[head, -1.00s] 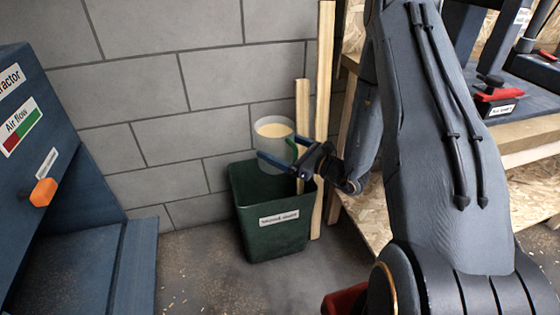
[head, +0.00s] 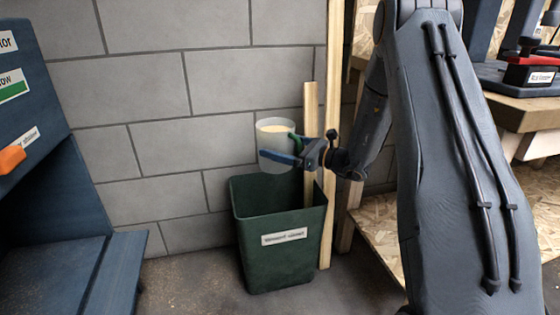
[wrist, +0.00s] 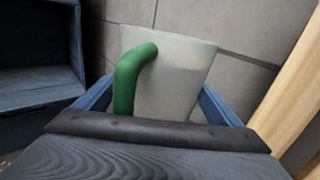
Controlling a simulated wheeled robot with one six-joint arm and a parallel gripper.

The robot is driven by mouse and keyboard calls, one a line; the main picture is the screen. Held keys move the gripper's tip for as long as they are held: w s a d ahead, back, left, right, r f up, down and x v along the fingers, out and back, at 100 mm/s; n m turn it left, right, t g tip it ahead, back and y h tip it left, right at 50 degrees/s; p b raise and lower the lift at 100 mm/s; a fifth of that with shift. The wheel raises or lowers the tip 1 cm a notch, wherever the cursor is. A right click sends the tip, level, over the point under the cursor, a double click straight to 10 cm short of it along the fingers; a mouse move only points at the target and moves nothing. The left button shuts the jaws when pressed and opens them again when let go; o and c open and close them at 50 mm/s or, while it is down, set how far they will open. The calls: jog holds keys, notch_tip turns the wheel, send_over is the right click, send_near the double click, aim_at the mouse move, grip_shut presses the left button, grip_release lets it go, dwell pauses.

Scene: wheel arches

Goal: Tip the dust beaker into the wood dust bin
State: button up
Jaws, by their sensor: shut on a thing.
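The dust beaker (head: 272,155) is a translucent whitish cup with a green handle and pale tan dust inside. It is upright, above the back part of the bin opening in the head view. My gripper (head: 283,158) is shut on the beaker, its blue fingers around the cup's sides. In the wrist view the beaker (wrist: 178,90) fills the middle, with its green handle towards my wrist. The wood dust bin (head: 285,262) is a dark green open bin with a white label, standing on the floor by the wall. Its bottom inside is hidden.
Wooden planks (head: 310,105) lean on the grey block wall (head: 150,80) behind the bin's right side. A blue extractor machine (head: 40,190) stands at the left. A wooden bench (head: 535,115) with a chipboard shelf is at the right.

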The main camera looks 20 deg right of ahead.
aim_at(268, 169)
jog(key=shift+w+d+f+b, duration=0.1)
jog(key=shift+w+b, duration=0.35)
jog(key=shift+b, duration=0.2)
jog(key=m, duration=0.4)
jog(key=shift+s+a+f+p, duration=0.15)
jog(key=shift+a+f+p, duration=0.1)
jog(key=shift+f+p, duration=0.1)
jog(key=m, duration=0.2)
jog(key=f+m, duration=0.1)
jog(key=m, duration=0.2)
jog(key=shift+s+a+m, duration=0.1)
jog(key=shift+s+m, duration=0.05)
jog(key=shift+m, duration=0.15)
jog(key=shift+s+a+f+m, duration=0.2)
jog(key=shift+m, duration=0.5)
jog(key=s+a+f+m, duration=0.1)
jog(key=m, duration=0.1)
jog(key=s+a+f+m, duration=0.1)
jog(key=m, duration=0.2)
jog(key=s+a+f+m+t, duration=0.1)
jog(key=s+a+m, duration=0.1)
jog(key=m, duration=0.1)
jog(key=shift+f, duration=0.25)
jog(key=shift+d+r+m+p, duration=0.1)
jog(key=shift+r+m+p, duration=0.15)
jog(key=shift+m+p, duration=0.9)
jog(key=shift+w+f+m+p, duration=0.2)
jog(key=shift+m+p, duration=0.3)
jog(key=shift+m, duration=0.45)
